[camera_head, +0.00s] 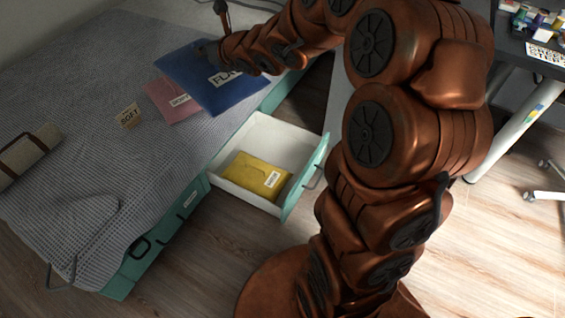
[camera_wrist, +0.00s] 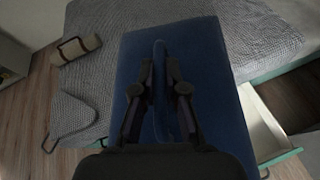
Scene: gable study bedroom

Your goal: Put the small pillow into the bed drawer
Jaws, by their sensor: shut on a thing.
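A blue, flat, pillow-like piece (camera_head: 228,88) with a pale label starting "FLA" is at the bed's far side, near the edge above the drawer. My gripper (camera_head: 207,50) is shut on it; in the wrist view, my fingers (camera_wrist: 159,85) pinch a raised fold of the blue cloth (camera_wrist: 205,60). I cannot tell whether it is clear of the bed. The bed drawer (camera_head: 222,166), white inside with a teal front, stands open; a yellow packet (camera_head: 243,178) with a white label lies in it. The drawer also shows at right in the wrist view (camera_wrist: 262,128).
On the grey bed cover (camera_head: 75,95) lie a pink labelled piece (camera_head: 172,100), a small tan "SOFT" card (camera_head: 130,115) and a beige roll with dark straps (camera_head: 28,152). A desk stands at right. The wooden floor (camera_head: 180,260) in front of the bed is clear.

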